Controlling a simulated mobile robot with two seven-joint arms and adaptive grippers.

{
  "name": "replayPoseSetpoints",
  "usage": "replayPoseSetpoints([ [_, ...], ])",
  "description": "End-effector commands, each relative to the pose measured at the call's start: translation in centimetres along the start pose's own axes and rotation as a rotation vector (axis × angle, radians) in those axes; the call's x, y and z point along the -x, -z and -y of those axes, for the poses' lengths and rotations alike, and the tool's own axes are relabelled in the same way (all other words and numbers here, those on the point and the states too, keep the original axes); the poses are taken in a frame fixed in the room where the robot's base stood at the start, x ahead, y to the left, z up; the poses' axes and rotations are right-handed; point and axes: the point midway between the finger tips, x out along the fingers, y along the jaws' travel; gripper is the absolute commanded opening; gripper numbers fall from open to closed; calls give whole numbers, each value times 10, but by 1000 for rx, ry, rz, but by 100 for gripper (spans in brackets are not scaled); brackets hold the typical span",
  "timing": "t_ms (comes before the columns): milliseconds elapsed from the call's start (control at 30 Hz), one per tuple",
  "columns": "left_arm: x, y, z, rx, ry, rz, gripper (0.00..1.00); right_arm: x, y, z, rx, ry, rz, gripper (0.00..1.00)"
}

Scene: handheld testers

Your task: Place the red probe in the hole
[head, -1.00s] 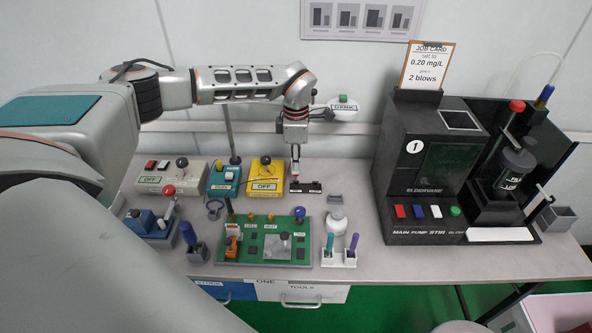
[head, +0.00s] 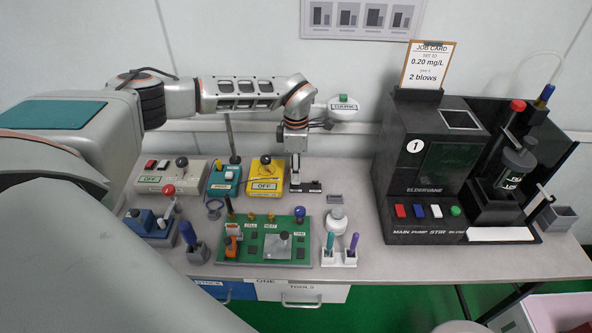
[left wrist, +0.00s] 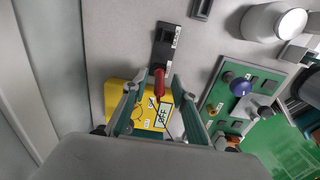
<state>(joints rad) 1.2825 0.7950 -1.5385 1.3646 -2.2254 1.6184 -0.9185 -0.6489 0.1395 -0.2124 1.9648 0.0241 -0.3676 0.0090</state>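The red probe (left wrist: 158,84) shows in the left wrist view between my left gripper's fingertips, which close in on its sides. Its lower end is at the near end of a black strip (left wrist: 163,47) with labels and a dark square hole; I cannot tell whether the probe's tip is inside a hole there. In the head view my left gripper (head: 295,184) points straight down onto the left part of this black strip (head: 314,187), and the probe is hidden. My right gripper is not in view.
A yellow box (head: 266,172) stands just left of the strip. A green board (head: 235,254) with knobs, a white bottle (head: 336,222) and a pen holder (head: 339,258) stand in front. A large black machine (head: 425,165) stands at the right.

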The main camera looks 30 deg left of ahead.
Motion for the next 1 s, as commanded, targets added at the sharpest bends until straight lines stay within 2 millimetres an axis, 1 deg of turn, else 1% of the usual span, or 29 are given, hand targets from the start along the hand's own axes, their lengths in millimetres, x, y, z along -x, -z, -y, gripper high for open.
replayPoseSetpoints([
  [167,16,-1,-1,-1,-4,3,28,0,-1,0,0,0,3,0],
  [267,35,0,-2,0,-4,3,28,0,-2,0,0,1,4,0],
  [500,84,0,-1,-1,-4,2,28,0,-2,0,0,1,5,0],
  [633,105,0,-1,1,-3,2,28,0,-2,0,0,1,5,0],
  [800,119,0,0,0,-1,1,28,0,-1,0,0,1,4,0],
  [1000,123,0,0,0,0,0,28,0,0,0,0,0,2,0],
])
